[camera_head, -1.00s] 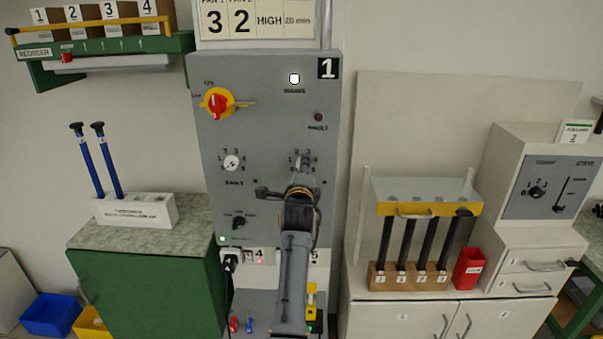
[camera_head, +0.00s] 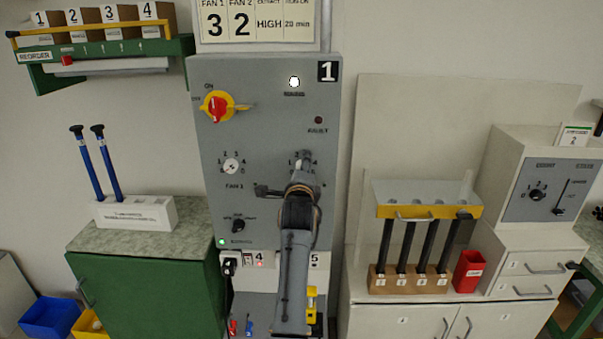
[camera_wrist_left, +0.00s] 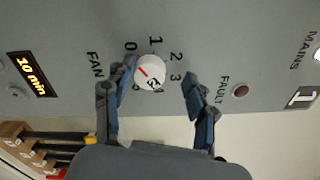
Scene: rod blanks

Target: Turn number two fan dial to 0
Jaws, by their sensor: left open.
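The number two fan dial shows in the left wrist view as a round white knob (camera_wrist_left: 150,70) with a red line, on the grey panel (camera_head: 265,120). The numbers 0 to 3 curve around it. The red line slants toward the upper left, on the side of the 0; its exact setting is hard to tell. My left gripper (camera_wrist_left: 158,78) is open, one finger on each side of the knob. The left finger is very near the knob; a gap shows at the right finger. In the head view my left gripper (camera_head: 300,172) hides most of this dial. My right gripper is not in view.
The fan 1 dial (camera_head: 231,166) sits left of my gripper. The red-yellow main switch (camera_head: 217,108) is above it, and another black knob (camera_head: 238,225) is below. The sign above (camera_head: 257,22) reads fan 1 at 3, fan 2 at 2. A rod rack (camera_head: 410,279) stands right.

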